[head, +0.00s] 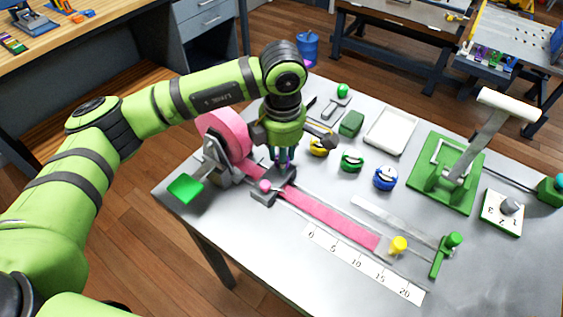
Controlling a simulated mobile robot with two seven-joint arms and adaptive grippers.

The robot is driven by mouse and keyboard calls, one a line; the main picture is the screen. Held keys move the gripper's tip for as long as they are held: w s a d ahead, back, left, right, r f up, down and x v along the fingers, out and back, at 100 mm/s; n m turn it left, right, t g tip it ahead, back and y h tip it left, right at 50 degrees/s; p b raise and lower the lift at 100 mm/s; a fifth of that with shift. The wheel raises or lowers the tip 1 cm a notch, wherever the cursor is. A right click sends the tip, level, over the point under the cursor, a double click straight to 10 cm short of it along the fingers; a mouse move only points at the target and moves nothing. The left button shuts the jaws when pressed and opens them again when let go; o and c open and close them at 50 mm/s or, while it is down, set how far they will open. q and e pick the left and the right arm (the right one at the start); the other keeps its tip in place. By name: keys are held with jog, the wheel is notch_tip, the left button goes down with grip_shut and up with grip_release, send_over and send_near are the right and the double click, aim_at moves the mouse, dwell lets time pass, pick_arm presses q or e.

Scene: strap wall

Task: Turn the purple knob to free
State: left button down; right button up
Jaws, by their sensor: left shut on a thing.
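My left gripper (283,160) points straight down over the left part of the table. It is shut on the purple knob (283,154), of which only small purple bits show between the fingers. The knob sits above a dark grey clamp block (264,199) on the pink strap (335,222). The knob's setting and any "free" mark are hidden or too small to read. The strap runs from a pink roll (222,128) toward a yellow peg (398,246). My right gripper is not in view.
A pink button (265,186) is on the block's near side. Yellow, green and blue round items, a white tray (390,133) and a green lever press (443,190) fill the back and right. A ruler (362,263) lies along the front.

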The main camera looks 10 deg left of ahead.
pick_arm(q)
jog(key=n+b, duration=0.2)
jog(key=n, duration=0.1)
jog(key=n+b, duration=0.1)
jog(key=shift+d+f, duration=0.15)
jog(key=shift+f, duration=0.15)
jog(key=shift+r+n+b, duration=0.15)
jog(key=shift+n+b, duration=1.2)
jog(key=shift+n, duration=0.85)
jog(key=shift+r+n, duration=0.1)
jog(key=shift+n, duration=0.2)
jog(key=c, duration=0.9)
grip_release()
jog(key=shift+w, duration=0.1)
jog(key=shift+c, duration=0.2)
notch_tip(320, 180, up, 12)
jog(key=shift+d, duration=0.15)
